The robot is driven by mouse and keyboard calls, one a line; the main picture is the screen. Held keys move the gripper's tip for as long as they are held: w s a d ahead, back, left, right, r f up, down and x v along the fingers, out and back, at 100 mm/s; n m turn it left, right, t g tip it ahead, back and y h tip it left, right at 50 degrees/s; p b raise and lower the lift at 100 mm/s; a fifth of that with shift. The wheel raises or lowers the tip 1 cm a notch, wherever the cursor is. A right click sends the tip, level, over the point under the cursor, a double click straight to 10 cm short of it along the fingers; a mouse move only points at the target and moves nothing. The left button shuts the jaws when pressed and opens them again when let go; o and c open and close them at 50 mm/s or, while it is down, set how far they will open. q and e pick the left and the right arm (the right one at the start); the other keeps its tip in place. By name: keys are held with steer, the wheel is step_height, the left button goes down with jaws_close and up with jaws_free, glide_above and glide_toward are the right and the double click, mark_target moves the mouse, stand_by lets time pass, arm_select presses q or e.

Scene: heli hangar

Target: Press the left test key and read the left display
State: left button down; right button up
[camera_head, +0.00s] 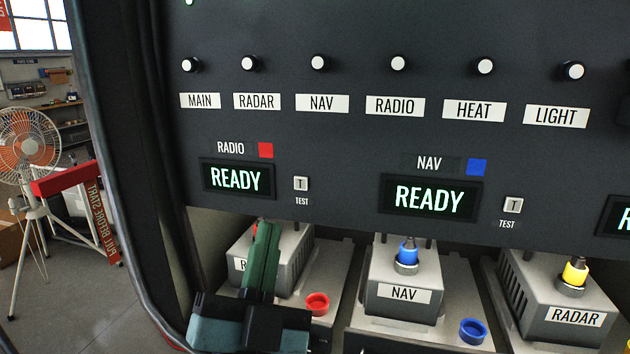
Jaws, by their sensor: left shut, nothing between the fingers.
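The left display (236,179), under the label RADIO with a red square, is lit and reads READY in green. The left test key (301,184) is a small pale key marked T, just right of that display, with TEST written below it. My left gripper (266,228) is shut and empty. Its green fingers point up in front of the grey radio box (297,262), with their tips below and left of the key and apart from it in the picture. The gripper hides part of the radio box. My right gripper is not in view.
A NAV display (429,200) also reads READY, with its own test key (513,205). A row of knobs with labels runs above. NAV (404,292) and RADAR (565,312) boxes stand below. The dark frame (122,150) edges the panel at left; a fan (27,147) stands beyond.

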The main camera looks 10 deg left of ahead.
mark_target(301, 183)
arm_select(q)
steer(key=shift+t, duration=0.3)
steer(key=shift+w+d+r+b, duration=0.1)
steer(key=shift+w+r+b, duration=0.15)
steer(key=shift+w, duration=1.15)
steer(key=shift+w+r+b, duration=0.15)
steer(key=shift+w+r, duration=0.05)
steer(key=shift+w, duration=1.2)
steer(key=shift+w+d+r+b, duration=0.1)
steer(key=shift+w+r+b, duration=0.15)
steer(key=shift+w, duration=1.15)
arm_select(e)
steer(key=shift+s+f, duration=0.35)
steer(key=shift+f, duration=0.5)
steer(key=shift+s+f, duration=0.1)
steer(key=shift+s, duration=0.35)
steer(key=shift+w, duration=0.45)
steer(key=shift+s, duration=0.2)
